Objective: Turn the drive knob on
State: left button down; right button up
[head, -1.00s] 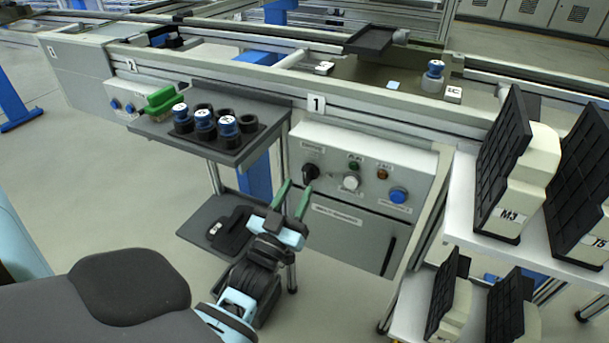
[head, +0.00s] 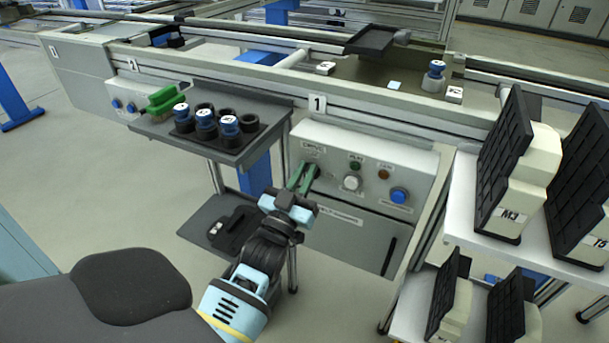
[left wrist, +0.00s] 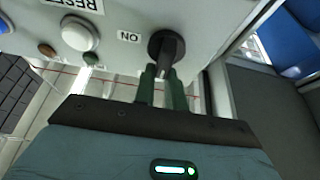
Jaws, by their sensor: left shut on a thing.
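The black drive knob (left wrist: 167,45) is on the grey panel of station 1 and shows best in the left wrist view, with an upside-down ON label (left wrist: 130,36) beside it. My left gripper (left wrist: 163,75) has its green fingers close together on the knob's grip. In the head view the left gripper (head: 304,172) reaches up to the upper left of the panel (head: 340,210), and its fingers mostly hide the knob there. My right gripper is not in view.
The white reset button (head: 352,183), a green lamp (head: 355,165), an amber lamp (head: 384,173) and a blue button (head: 399,195) are right of the knob. A shelf (head: 180,137) with blue-topped parts is at the left. A white rack (head: 460,205) stands at the right.

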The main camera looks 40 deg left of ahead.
pick_arm(q)
jog(key=shift+f, duration=0.4)
